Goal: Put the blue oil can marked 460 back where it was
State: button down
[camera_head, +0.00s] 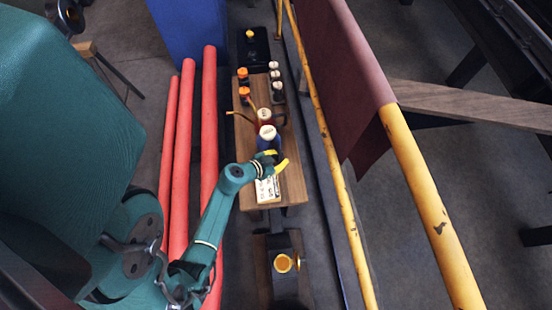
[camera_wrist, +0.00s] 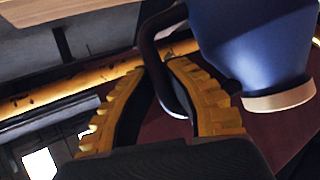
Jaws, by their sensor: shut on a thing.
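A blue oil can (camera_head: 267,144) with a pale top is over the wooden bench, partly behind my gripper. In the wrist view the blue can (camera_wrist: 255,40) fills the upper right, with a cream-coloured band at its lower end. Its dark curved handle (camera_wrist: 150,45) runs between my yellow ribbed fingers. My gripper (camera_head: 277,160) is shut on this handle and also shows in the wrist view (camera_wrist: 163,72). The number 460 is not readable in either view. I cannot tell whether the can touches the bench.
A red can (camera_head: 265,116) with a pale top stands just beyond the blue one. Orange-capped bottles (camera_head: 244,93) and white-capped bottles (camera_head: 277,86) stand farther along the wooden bench (camera_head: 292,185). A paper card (camera_head: 268,191) lies near its front. A yellow rail (camera_head: 322,120) runs along the right.

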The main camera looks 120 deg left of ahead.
notch_tip(320, 180, down, 7)
jog(key=b, duration=0.3)
jog(key=shift+f+b, duration=0.2)
jog(key=shift+b, duration=0.25)
jog(key=c, duration=1.2)
grip_release()
jog(key=shift+r+p, duration=0.25)
jog(key=shift+p, duration=0.15)
jog(key=shift+p+v, duration=2.75)
jog(key=shift+v, duration=3.2)
jog(key=shift+f, duration=0.15)
